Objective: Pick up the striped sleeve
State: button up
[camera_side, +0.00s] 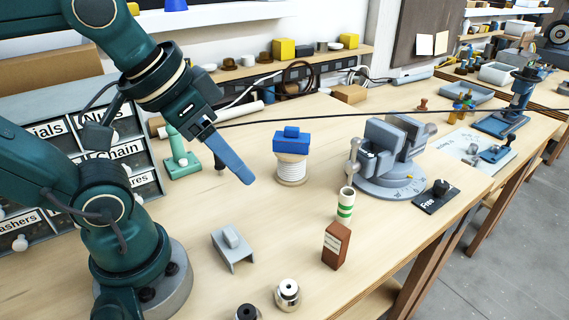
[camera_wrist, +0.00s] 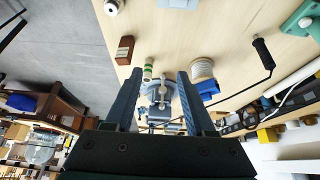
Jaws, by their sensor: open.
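The striped sleeve (camera_side: 345,206) is a small white upright cylinder with green bands, standing on the bench behind a brown block and in front of the vise. In the wrist view it shows (camera_wrist: 148,70) just right of the left fingertip. My gripper (camera_side: 245,179) is open and empty, above the bench to the left of the sleeve and well apart from it. In the wrist view the two blue fingers (camera_wrist: 157,75) stand apart with bench and vise visible between them.
The brown block (camera_side: 336,247) stands close to the sleeve. A white spool (camera_side: 291,170) with a blue block (camera_side: 291,141) on top, a grey vise (camera_side: 389,165) and a grey bracket (camera_side: 233,247) are around. A dark rod (camera_side: 330,115) crosses behind. Bench between spool and bracket is clear.

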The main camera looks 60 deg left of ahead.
aim_at(348, 191)
jog(key=w+a+m+t+y, duration=0.2)
jog(key=w+a+m+y, duration=0.3)
jog(key=m, duration=1.2)
jog(key=w+d+r+m+t+h, duration=0.2)
jog(key=w+d+m+t, duration=0.55)
jog(key=m, duration=0.95)
notch_tip(348, 191, down, 13)
jog(key=d+g, duration=0.1)
jog(key=g, duration=0.1)
jog(key=x, duration=0.6)
jog(key=shift+w+d+r, duration=0.15)
jog(key=shift+w+d, duration=0.1)
jog(key=shift+w, duration=0.2)
jog(key=shift+x, duration=2.65)
jog(key=shift+d, duration=0.1)
